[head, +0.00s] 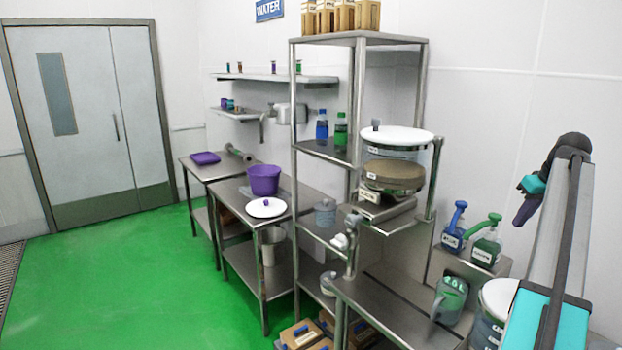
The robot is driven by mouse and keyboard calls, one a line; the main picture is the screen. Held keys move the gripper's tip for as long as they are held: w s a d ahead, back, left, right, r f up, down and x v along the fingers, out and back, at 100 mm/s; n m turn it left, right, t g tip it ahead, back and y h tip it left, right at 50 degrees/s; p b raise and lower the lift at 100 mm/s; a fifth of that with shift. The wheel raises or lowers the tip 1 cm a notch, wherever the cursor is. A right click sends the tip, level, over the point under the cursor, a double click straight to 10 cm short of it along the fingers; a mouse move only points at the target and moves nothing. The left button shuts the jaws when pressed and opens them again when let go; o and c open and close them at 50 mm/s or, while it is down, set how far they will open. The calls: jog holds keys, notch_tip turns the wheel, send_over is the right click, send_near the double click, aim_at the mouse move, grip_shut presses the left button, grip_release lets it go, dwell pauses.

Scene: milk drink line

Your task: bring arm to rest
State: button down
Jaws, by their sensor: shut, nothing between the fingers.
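My arm rises along the right side of the head view, with a teal and grey link in front and a dark joint at the top. My gripper (523,213) hangs from the arm's far end, small and dark, pointing down and to the left. It is shut and empty, in front of the white wall and above the bench with the bottles. It touches nothing that I can see.
Below my gripper stand a green-handled bottle (487,243), a blue-handled bottle (453,228) and a jug (449,300). A steel rack (353,100) and a white-lidded container (397,138) stand left. The green floor (150,285) is clear.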

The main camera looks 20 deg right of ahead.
jog(key=w+a+f+g, duration=0.1)
jog(key=w+a+f, duration=0.4)
jog(key=a+f, duration=0.3)
jog(key=w+a+f+y, duration=0.1)
jog(key=w+a+f, duration=0.3)
jog(key=a+f, duration=0.4)
jog(key=w+a+f+g, duration=0.1)
jog(key=w+a+f, duration=0.4)
jog(key=a+f, duration=0.25)
jog(key=s+a+f, duration=0.1)
jog(key=a+f, duration=0.5)
jog(key=a, duration=0.3)
jog(key=s+a+f+n+g, duration=0.1)
jog(key=a+f, duration=0.6)
jog(key=a, duration=0.3)
jog(key=s+a+f, duration=0.1)
jog(key=a+f, duration=0.5)
jog(key=a, duration=0.3)
jog(key=s+a+f+n+g, duration=0.1)
jog(key=s+a+f, duration=0.4)
jog(key=a, duration=0.2)
jog(key=s+a+f, duration=0.5)
jog(key=a, duration=0.2)
jog(key=s+f+g+b, duration=0.6)
jog(key=s+f+b, duration=0.1)
jog(key=s+f, duration=1.7)
jog(key=shift+s+a+n+h, duration=0.15)
jog(key=shift+s+n+h, duration=0.15)
jog(key=shift+s, duration=0.15)
